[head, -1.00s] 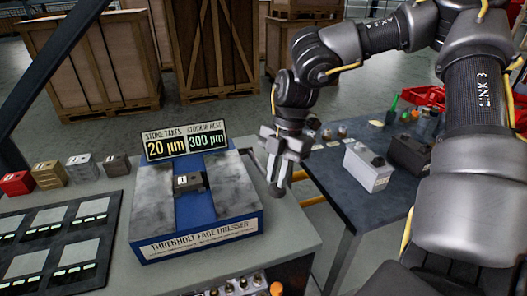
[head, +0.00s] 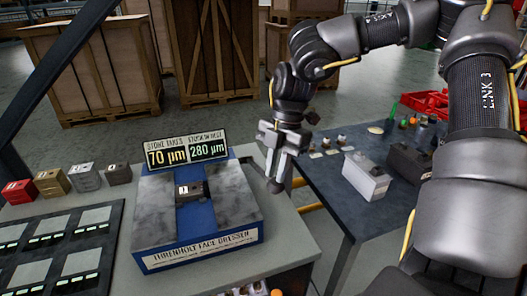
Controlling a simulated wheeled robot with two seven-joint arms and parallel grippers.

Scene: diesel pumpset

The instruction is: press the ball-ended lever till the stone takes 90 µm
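The face dresser (head: 197,246) is a blue and grey machine on the bench. Its display (head: 185,150) reads 70 µm under "stone takes" and 280 µm under "stock in nest". A small dark labelled block (head: 190,191) sits in the middle between two grey slabs. My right gripper (head: 277,168) points down just right of the dresser, its fingers close together and apparently shut. A dark rounded end, seemingly the lever's ball (head: 275,186), shows at the fingertips. I cannot tell whether they touch, and the lever's shaft is not clearly seen. My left gripper is not in view.
Several coloured blocks (head: 86,177) stand at the left behind a black tray (head: 115,228). A dark side table (head: 341,205) at the right holds a white box (head: 366,177) and small parts. Wooden crates (head: 84,67) stand on the floor behind.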

